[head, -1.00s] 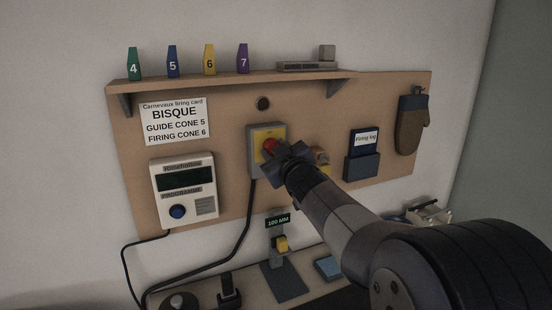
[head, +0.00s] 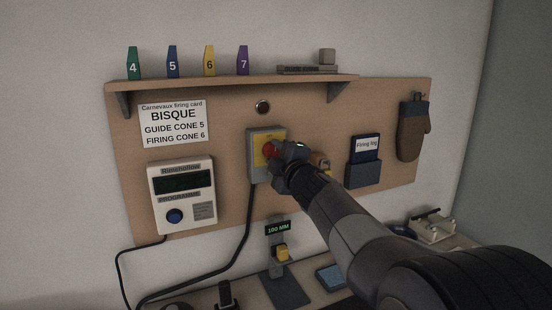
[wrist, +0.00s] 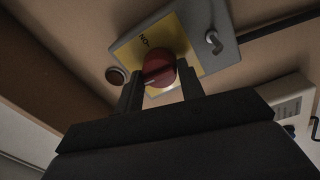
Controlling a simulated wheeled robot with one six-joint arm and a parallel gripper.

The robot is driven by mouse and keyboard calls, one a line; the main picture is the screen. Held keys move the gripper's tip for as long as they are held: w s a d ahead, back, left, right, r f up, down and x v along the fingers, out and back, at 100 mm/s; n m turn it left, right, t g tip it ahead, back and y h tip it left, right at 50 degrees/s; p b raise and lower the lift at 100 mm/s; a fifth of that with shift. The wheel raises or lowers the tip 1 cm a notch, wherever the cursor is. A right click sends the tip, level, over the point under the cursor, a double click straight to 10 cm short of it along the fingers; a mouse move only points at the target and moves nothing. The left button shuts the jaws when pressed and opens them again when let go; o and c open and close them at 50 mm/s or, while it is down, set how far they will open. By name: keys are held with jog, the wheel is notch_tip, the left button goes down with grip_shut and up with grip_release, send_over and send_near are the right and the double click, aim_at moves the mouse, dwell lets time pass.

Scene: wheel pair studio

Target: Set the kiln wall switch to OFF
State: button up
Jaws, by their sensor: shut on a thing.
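The kiln wall switch (head: 253,166) is a grey box with a yellow face and a round red knob (head: 270,151), mounted on the brown board. In the wrist view the red knob (wrist: 157,68) sits between my two dark fingers, with a pale pointer line on its lower left. An "ON" label (wrist: 145,41) shows on the yellow plate above the knob; no OFF label is readable. My gripper (head: 279,153) is shut on the knob and hides part of the switch's right side in the head view.
A round lamp (head: 263,107) sits above the switch. The controller (head: 183,194) is to the left and a firing log holder (head: 363,173) to the right. A shelf (head: 230,82) with numbered cones runs above. A black cable (head: 249,225) hangs below the switch.

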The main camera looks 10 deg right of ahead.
jog(key=shift+f+n, duration=0.15)
jog(key=shift+n, duration=0.35)
jog(key=o, duration=1)
jog(key=v, duration=1)
jog(key=shift+s+d, duration=0.1)
jog(key=shift+s, duration=0.3)
